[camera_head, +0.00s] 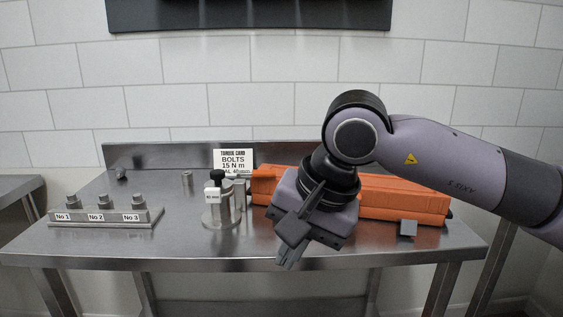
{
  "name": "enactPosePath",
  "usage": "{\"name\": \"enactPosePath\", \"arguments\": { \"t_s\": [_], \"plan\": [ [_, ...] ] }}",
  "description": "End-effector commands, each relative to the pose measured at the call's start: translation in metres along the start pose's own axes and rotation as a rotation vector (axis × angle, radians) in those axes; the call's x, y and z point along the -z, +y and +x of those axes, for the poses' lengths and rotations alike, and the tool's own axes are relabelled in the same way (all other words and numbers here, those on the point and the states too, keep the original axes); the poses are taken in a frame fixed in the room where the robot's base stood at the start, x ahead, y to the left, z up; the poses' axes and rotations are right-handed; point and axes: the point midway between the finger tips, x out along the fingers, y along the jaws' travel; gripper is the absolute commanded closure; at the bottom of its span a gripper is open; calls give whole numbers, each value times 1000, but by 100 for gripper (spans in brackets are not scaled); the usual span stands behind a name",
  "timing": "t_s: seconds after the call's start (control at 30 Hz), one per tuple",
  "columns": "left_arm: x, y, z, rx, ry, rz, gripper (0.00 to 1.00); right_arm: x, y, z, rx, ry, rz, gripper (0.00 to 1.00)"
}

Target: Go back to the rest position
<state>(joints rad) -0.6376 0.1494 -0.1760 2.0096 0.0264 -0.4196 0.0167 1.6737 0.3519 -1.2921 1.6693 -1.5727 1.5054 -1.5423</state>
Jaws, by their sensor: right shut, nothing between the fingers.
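My right gripper (287,256) hangs over the front edge of the steel table, its fingers pointing down and to the left. It is shut with nothing between the fingers. My right arm (440,165) comes in from the right and covers part of the orange case behind it. My left gripper is not in view.
The steel table (150,246) bears a rack (105,218) labelled No 1 to No 3, a metal fixture with a black knob (218,176), a torque card (233,161) and a long orange case (400,198). A small grey block (408,228) lies front right. The table's front left is clear.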

Motion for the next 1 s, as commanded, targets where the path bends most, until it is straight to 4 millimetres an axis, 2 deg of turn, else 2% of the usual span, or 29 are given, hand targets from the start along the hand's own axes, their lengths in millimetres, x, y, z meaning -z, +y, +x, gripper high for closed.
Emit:
{"name": "enactPosePath", "arguments": {
  "t_s": [0.03,0.13,0.3,0.4,0.5,0.63,0.77,0.87,1.0],
  "plan": [
    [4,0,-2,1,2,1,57,-18,-8,10,55,-104,49,100],
    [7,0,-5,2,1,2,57,-53,-24,22,165,-310,174,100],
    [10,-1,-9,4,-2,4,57,-99,-51,21,319,-671,432,100],
    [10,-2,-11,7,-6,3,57,-115,-64,12,389,-887,607,100],
    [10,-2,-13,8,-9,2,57,-122,-74,-1,444,-1104,794,100],
    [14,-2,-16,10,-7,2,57,-115,-81,-17,495,-1382,1055,100],
    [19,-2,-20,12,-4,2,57,-95,-79,-28,521,-1663,1328,100],
    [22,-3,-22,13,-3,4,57,-73,-69,-29,527,-1875,1547,100],
    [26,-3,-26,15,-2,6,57,-39,-43,-18,514,-2172,1859,100]
  ]
}}
